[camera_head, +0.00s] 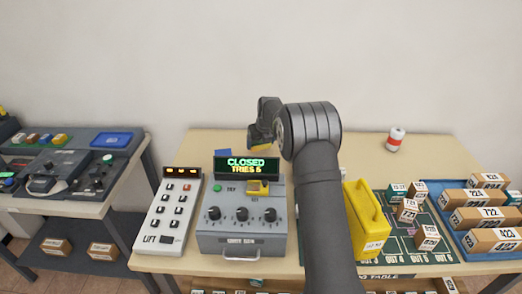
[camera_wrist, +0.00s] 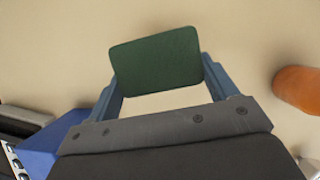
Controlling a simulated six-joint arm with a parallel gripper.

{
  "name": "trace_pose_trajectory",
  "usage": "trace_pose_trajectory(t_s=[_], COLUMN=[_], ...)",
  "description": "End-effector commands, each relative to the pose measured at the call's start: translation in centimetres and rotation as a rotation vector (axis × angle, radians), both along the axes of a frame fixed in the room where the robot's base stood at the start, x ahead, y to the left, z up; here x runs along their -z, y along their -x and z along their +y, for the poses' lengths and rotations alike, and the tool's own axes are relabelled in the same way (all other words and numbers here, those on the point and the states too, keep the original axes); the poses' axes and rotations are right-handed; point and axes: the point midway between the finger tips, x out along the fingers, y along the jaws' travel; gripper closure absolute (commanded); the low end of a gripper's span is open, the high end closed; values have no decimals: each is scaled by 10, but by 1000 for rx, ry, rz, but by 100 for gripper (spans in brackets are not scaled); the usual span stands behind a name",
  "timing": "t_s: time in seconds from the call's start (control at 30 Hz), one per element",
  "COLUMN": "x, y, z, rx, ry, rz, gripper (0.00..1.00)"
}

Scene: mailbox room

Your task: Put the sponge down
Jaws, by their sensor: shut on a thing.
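The sponge shows its green face (camera_wrist: 157,58) in the wrist view, between the two blue fingers of my gripper (camera_wrist: 160,75). In the head view a yellow edge of the sponge (camera_head: 261,148) shows under my gripper (camera_head: 256,139), over the back part of the wooden table (camera_head: 200,143). My gripper is shut on the sponge. Bare table surface lies around the sponge in the wrist view. I cannot tell whether the sponge touches the table or hangs just above it.
A grey control box (camera_head: 240,240) with a "CLOSED TRIES 5" display (camera_head: 246,168) stands in front of my gripper. A blue object (camera_wrist: 62,140) and an orange rounded object (camera_wrist: 298,88) flank it in the wrist view. A yellow case (camera_head: 367,220) stands right of my arm.

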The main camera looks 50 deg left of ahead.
Motion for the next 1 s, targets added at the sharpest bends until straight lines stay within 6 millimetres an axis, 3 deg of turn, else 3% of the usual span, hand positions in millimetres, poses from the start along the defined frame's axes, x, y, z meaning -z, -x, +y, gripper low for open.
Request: trace_pose_trajectory(t_s=[0.23,0.6,0.63,0.73,1.0], x=[35,40,40,39,37], y=[0,0,0,0,0], z=[-1,-1,-1,-1,-1], rx=[1,0,0,0,0], ry=[2,1,1,1,1], rz=[2,2,2,2,1], gripper=[42,42,19,0,0])
